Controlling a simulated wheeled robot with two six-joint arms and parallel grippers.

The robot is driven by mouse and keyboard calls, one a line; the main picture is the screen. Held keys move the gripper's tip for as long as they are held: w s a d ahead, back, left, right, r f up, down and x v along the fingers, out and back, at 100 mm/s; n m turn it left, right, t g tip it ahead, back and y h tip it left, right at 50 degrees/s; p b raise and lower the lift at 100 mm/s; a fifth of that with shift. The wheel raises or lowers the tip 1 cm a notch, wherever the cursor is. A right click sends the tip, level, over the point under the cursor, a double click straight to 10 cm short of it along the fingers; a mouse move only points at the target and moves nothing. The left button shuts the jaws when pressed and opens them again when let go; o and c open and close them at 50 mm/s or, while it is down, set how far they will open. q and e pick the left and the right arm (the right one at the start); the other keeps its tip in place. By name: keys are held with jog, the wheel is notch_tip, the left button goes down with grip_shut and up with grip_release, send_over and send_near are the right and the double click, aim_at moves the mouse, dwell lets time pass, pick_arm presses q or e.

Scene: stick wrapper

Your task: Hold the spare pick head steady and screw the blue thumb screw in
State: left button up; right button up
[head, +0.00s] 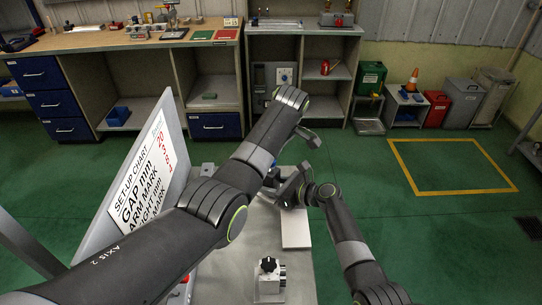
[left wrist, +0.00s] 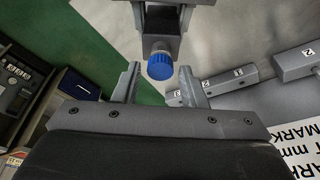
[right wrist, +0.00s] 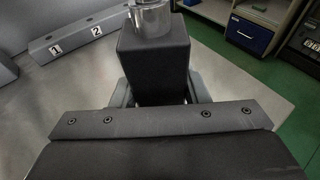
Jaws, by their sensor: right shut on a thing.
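The blue thumb screw (left wrist: 160,66) shows in the left wrist view, its round head facing my left gripper (left wrist: 159,76). That gripper is open, its fingertips on either side of the screw head with gaps on both sides. The screw sits at the end of the spare pick head, a dark grey block (right wrist: 153,62) in the right wrist view with a shiny cylinder at its far end. My right gripper (right wrist: 159,92) is shut on this block. In the head view my right gripper (head: 287,190) holds it above the bench; my left gripper is mostly hidden by its arm.
A set-up chart board (head: 150,190) stands at the left of the metal bench. A white plate (head: 296,230) and a small fixture with a black knob (head: 268,276) are on the bench. Numbered grey blocks (right wrist: 80,38) lie near the right gripper.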

pick_arm(q)
jog(key=n+g, duration=0.1)
jog(key=n, duration=0.4)
jog(key=shift+y, duration=0.3)
grip_shut()
jog(key=shift+f, duration=0.1)
